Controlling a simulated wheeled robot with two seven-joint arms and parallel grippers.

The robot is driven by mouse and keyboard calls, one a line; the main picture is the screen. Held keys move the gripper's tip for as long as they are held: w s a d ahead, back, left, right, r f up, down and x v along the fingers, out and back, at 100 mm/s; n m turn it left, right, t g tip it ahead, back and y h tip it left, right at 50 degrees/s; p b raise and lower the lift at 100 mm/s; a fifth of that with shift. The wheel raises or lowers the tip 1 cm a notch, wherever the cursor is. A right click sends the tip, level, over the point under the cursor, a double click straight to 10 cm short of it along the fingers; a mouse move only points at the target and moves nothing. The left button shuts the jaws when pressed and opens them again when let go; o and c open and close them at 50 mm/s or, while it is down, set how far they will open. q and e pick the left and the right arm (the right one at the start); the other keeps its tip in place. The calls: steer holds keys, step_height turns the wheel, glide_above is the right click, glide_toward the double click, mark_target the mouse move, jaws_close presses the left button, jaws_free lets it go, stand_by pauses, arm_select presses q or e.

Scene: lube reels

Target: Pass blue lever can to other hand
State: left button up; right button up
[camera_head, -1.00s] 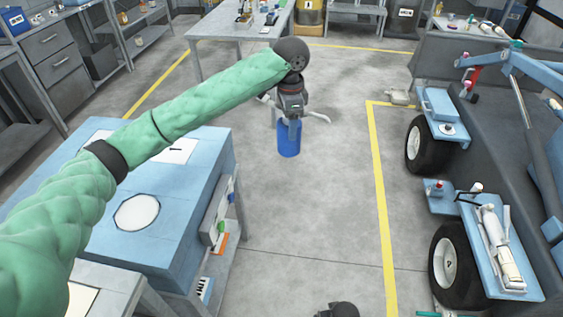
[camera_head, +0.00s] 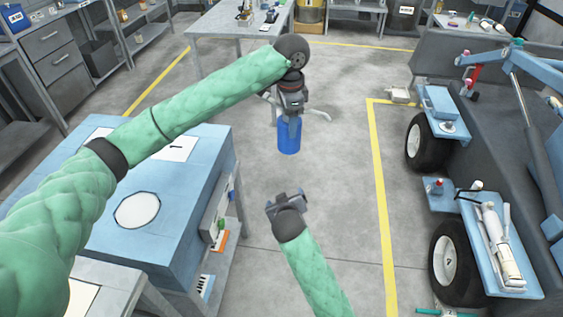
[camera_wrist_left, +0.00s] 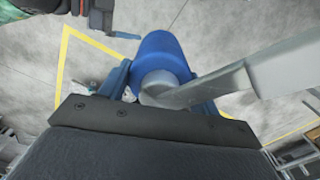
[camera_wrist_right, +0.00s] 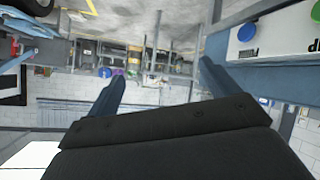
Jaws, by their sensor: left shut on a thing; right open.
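The blue lever can (camera_head: 289,139) hangs upright under my left gripper (camera_head: 290,112) in the head view, above the floor in the aisle. In the left wrist view the blue can (camera_wrist_left: 160,52) sits between the left fingers (camera_wrist_left: 160,85), which are shut on its top part, and its long grey lever (camera_wrist_left: 235,80) reaches off to the right. My right gripper (camera_head: 287,203) is below and nearer than the can in the head view, apart from it. In the right wrist view its two fingers (camera_wrist_right: 160,88) are spread with nothing between them.
A blue-topped bench (camera_head: 190,195) with a white disc (camera_head: 137,211) stands on the left. A wheeled machine with blue shelves (camera_head: 500,260) stands on the right. A grey table (camera_head: 240,22) is at the back. The floor between, with a yellow line (camera_head: 380,200), is open.

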steer(key=s+a+r+m+t, duration=0.1)
steer(key=s+a+r+t, duration=0.15)
steer(key=r, duration=0.95)
arm_select(q)
steer(key=shift+r, duration=0.1)
arm_select(e)
steer(key=m+t+h, duration=0.2)
steer(key=m+t, duration=0.1)
steer(key=t, duration=0.1)
glide_toward(286, 139)
steer(key=m, duration=0.2)
steer(key=shift+m+h, duration=0.3)
steer(key=w, duration=1.2)
steer(key=shift+w+d+r, duration=0.15)
steer(key=shift+w+d, duration=0.15)
steer(key=shift+w, duration=0.05)
